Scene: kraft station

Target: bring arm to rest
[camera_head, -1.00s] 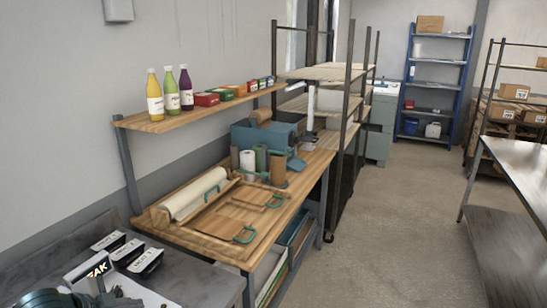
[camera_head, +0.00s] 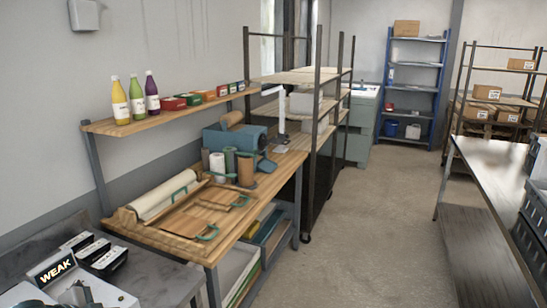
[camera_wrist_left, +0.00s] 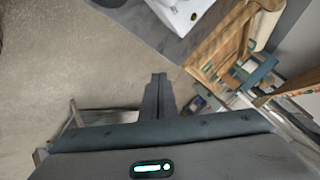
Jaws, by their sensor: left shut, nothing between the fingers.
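My left gripper (camera_wrist_left: 158,82) shows in the left wrist view, with its two dark fingers together and nothing between them. It points over the open floor (camera_wrist_left: 60,60), beside the grey table and the wooden bench. In the head view I cannot clearly make out the left gripper. My right gripper is in neither view.
A wooden workbench (camera_head: 235,218) holds rolls and boards below a bottle shelf (camera_head: 160,121). A metal table (camera_head: 480,175) with dark crates (camera_head: 535,205) is right. The middle floor (camera_head: 370,220) is clear.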

